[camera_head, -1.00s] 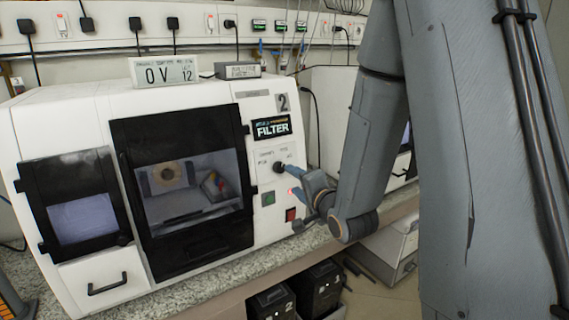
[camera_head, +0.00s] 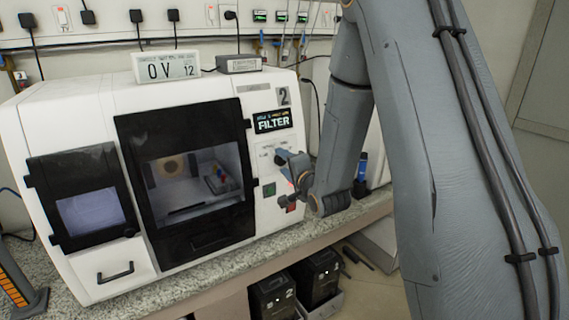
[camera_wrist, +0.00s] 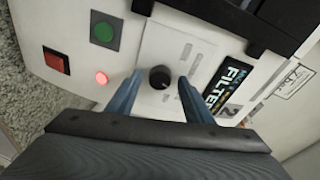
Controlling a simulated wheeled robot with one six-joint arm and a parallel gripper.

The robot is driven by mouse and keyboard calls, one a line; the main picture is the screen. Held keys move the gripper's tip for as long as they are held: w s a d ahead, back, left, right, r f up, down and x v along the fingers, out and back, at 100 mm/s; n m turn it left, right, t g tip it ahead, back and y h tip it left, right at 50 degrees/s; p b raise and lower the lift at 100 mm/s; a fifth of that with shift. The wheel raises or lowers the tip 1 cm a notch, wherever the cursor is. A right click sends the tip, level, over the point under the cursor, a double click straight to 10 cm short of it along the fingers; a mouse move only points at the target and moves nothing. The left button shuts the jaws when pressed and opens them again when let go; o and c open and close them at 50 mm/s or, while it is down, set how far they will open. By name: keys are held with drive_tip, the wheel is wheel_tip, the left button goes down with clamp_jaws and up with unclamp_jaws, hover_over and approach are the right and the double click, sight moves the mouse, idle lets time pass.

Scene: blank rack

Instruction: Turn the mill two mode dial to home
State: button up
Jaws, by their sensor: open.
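Mill two is the white machine (camera_head: 105,110) marked "2" on the bench. Its mode dial (camera_wrist: 159,77) is a small black round knob on a pale label plate (camera_wrist: 170,48) in the wrist view. My gripper (camera_wrist: 158,84) is open, with one blue finger on each side of the dial. A gap shows between each finger and the knob. The dial's pointer and the plate's lettering are too small to read. In the head view my gripper (camera_head: 285,165) is at the machine's control panel, and my arm partly hides the dial there.
A green button (camera_wrist: 104,32), a red button (camera_wrist: 66,88) and a lit red lamp (camera_wrist: 101,77) are close to the dial. The "FILTER" display (camera_wrist: 226,82) is on the other side. A black-framed window (camera_head: 190,180) fills the machine's middle.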

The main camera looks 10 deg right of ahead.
drive_tip(key=c, duration=1)
drive_tip(key=shift+c, duration=0.2)
drive_tip(key=shift+f+n+b, duration=0.1)
drive_tip(key=shift+n+b, duration=0.3)
drive_tip(key=n+b, duration=0.3)
drive_tip(key=shift+f+n+t, duration=0.15)
drive_tip(key=shift+n+t, duration=0.15)
drive_tip(key=shift+n, duration=0.1)
drive_tip(key=n+y+b, duration=0.1)
drive_tip(key=n+b, duration=0.2)
drive_tip(key=n, duration=0.1)
drive_tip(key=shift+d, duration=0.1)
drive_tip(key=n+y+b, duration=0.1)
drive_tip(key=n+b, duration=0.2)
drive_tip(key=n, duration=0.2)
drive_tip(key=shift+d+b, duration=0.1)
drive_tip(key=shift+b, duration=0.25)
drive_tip(key=shift+n+y+b, duration=0.5)
drive_tip(key=shift+n+b, duration=0.55)
drive_tip(key=shift+n, duration=0.85)
